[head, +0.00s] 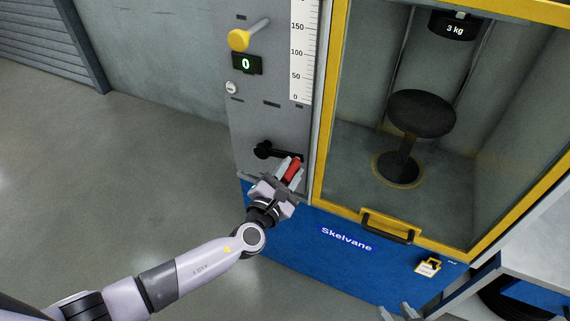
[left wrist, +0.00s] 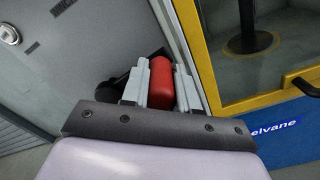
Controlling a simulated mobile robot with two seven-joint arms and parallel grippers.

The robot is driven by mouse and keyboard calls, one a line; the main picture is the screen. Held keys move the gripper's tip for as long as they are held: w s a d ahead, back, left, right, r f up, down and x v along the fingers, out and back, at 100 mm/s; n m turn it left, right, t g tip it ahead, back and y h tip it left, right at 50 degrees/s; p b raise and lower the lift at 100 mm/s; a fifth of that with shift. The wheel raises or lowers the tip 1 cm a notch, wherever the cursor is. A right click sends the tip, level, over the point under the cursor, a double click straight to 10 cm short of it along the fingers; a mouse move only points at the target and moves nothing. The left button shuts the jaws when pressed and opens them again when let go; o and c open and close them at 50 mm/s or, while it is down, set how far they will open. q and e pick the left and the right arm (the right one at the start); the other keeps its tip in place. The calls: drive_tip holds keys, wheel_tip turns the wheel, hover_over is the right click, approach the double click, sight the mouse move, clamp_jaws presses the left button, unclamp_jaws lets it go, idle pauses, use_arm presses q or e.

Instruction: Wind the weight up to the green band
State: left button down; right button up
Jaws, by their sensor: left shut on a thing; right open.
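A black crank arm (head: 264,150) sits low on the grey front panel and carries a red handle (head: 293,171). My left gripper (head: 289,170) is shut on the red handle; the handle also shows between its fingers in the left wrist view (left wrist: 161,84). The black weight (head: 453,27), marked 3 kg, hangs high inside the glazed cage above a round black stool (head: 421,114). The white scale (head: 302,52) shows marks from 0 to 150; no green band shows on the visible part. My right gripper (head: 399,313) shows partly at the bottom edge, open and empty.
The yellow-framed door has a black handle (head: 388,227). A bench (head: 533,262) stands at right. The floor at left is clear.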

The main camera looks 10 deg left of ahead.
use_arm(q)
drive_tip(key=shift+s+f+m+b, duration=0.15)
drive_tip(key=shift+f+m+b, duration=0.6)
drive_tip(key=shift+f+m, duration=1.95)
drive_tip(key=shift+a, duration=0.1)
drive_tip(key=c, duration=0.9)
unclamp_jaws()
drive_tip(key=shift+o, duration=0.2)
drive_tip(key=shift+r, duration=0.1)
drive_tip(key=shift+a, duration=0.1)
drive_tip(key=p+v, duration=0.1)
drive_tip(key=v, duration=0.6)
